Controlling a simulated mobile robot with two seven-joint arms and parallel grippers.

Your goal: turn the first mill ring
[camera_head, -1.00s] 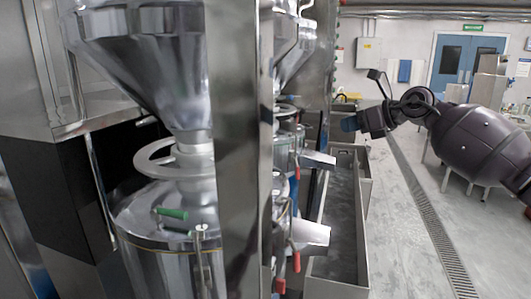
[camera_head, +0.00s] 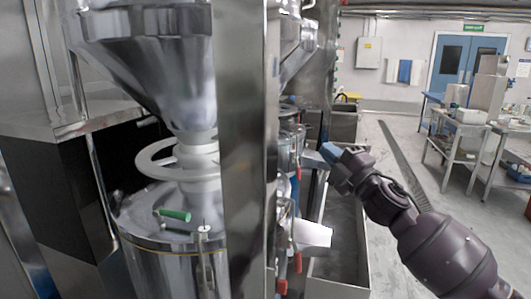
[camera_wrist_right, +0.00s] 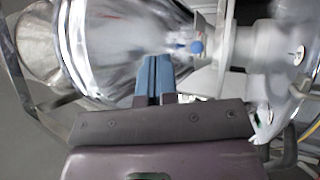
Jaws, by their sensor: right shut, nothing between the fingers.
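The nearest mill carries a pale grey ring (camera_head: 146,167) with spokes, around the neck below its steel hopper (camera_head: 140,55). It lies flat above a steel drum with a green handle (camera_head: 174,215). My right gripper (camera_head: 328,152) is shut and empty, to the right of the steel column, apart from this ring. In the right wrist view its blue fingers (camera_wrist_right: 153,75) are together in front of a shiny steel hopper (camera_wrist_right: 120,40). A pale ring-like part (camera_wrist_right: 222,45) stands right of the fingertips; I cannot tell which mill it belongs to. My left gripper is not in view.
A tall steel column (camera_head: 245,150) stands between the nearest mill and my right arm. More mills with red handles (camera_head: 297,262) and spouts stand behind it. A long steel trough (camera_head: 338,285) runs below them. A table (camera_head: 455,140) stands right; the floor between is clear.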

